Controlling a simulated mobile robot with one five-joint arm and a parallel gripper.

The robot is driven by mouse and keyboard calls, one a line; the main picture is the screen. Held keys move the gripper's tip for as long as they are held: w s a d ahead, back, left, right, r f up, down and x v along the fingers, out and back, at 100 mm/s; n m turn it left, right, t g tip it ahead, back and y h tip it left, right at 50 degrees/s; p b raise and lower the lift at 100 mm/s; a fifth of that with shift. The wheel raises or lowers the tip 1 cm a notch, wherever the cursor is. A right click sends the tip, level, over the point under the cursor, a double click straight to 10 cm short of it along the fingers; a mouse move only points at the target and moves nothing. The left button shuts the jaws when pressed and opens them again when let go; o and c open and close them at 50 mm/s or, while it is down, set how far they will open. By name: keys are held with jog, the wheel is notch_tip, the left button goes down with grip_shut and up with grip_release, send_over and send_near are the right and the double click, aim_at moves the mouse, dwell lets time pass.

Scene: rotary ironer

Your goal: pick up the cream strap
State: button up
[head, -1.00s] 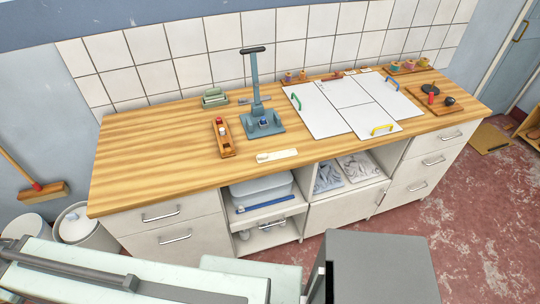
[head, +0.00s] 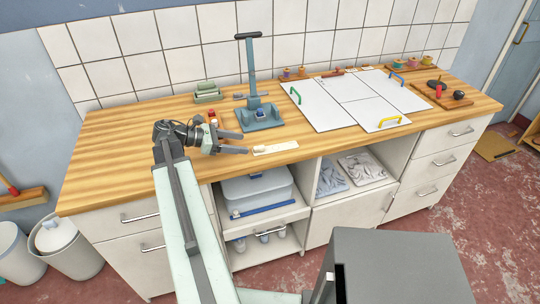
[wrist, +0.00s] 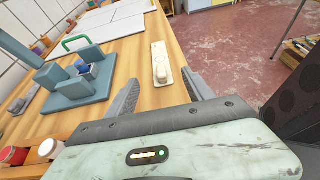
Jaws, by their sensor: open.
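The cream strap (head: 275,147) lies flat on the wooden counter near its front edge, a pale strip with a raised lump at the end nearer my gripper. It also shows in the wrist view (wrist: 159,52), lying lengthwise away from me. My gripper (head: 243,143) is open and empty, just left of the strap in the head view. In the wrist view the two fingers stand apart (wrist: 161,78), with the lumped end of the strap in line with the gap between them. I cannot tell how high the fingertips are above the counter.
A blue-grey press with an upright handle (head: 260,116) stands behind the strap. White panels (head: 345,98) with coloured handles lie to the right. A green stacked block (head: 207,93) is at the back. Open shelves with a grey bin (head: 258,187) are below. Counter around the strap is clear.

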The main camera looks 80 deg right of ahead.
aim_at(257, 147)
jog(key=shift+b+x, duration=0.5)
jog(key=shift+x, duration=0.85)
jog(key=shift+s+f+b, duration=0.25)
jog(key=shift+f+b, duration=0.05)
jog(key=shift+f, duration=0.05)
jog(key=b+x, duration=0.2)
jog(key=x, duration=0.2)
jog(key=shift+f, duration=0.25)
jog(key=shift+s+d, duration=0.1)
jog(key=shift+d, duration=0.05)
jog(key=shift+r, duration=0.1)
grip_shut()
notch_tip(257, 147, up, 10)
jog(key=p, duration=1)
